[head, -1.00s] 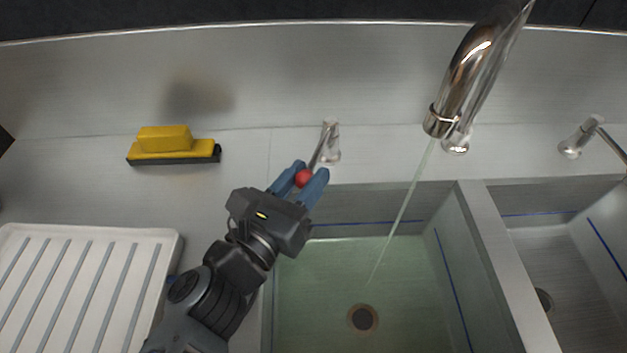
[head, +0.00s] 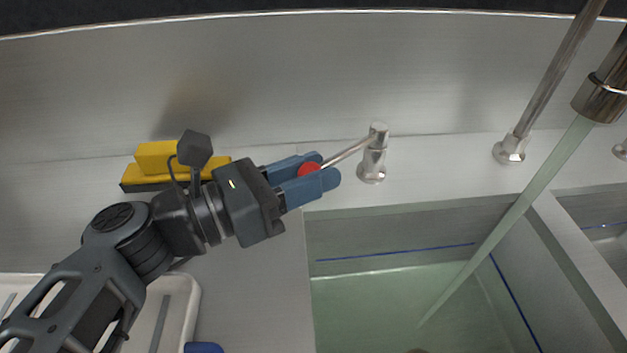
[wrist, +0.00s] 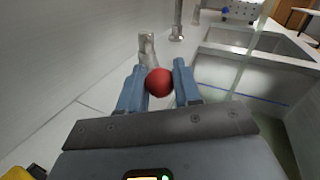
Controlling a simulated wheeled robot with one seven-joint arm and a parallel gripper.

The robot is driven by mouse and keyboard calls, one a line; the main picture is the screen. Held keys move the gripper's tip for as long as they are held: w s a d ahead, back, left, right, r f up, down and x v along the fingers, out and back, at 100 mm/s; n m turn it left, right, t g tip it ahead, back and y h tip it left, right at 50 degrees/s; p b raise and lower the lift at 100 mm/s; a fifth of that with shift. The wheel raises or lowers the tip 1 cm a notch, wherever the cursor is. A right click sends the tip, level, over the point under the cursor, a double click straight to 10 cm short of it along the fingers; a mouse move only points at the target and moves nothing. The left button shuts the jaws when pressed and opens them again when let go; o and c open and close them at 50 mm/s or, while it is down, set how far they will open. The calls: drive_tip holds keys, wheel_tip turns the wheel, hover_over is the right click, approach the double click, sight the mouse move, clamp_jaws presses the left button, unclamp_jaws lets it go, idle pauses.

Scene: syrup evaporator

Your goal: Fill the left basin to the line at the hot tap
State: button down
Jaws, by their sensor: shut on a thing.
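My gripper (head: 309,172) is shut on the red knob (head: 308,169) at the end of the hot tap's lever. The lever runs up and right to the metal tap post (head: 373,155) behind the left basin. The red knob also shows between the fingers in the wrist view (wrist: 159,82). The left basin (head: 390,224) holds greenish water. Its surface lies a little below the blue line (head: 400,253) on the walls. A thicker stream (head: 500,230) falls from the spout (head: 602,97) into this basin.
A yellow sponge on a dark base (head: 150,170) lies on the counter, partly behind my wrist. A white ribbed drainboard (head: 180,310) is at the lower left. A divider (head: 580,262) separates the right basin (head: 605,232).

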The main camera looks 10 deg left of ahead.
idle(0.3)
drive_tip(key=c, duration=0.8)
unclamp_jaws()
drive_tip(key=shift+b+v, duration=0.6)
drive_tip(key=shift+v, duration=3.25)
drive_tip(key=shift+a, duration=0.1)
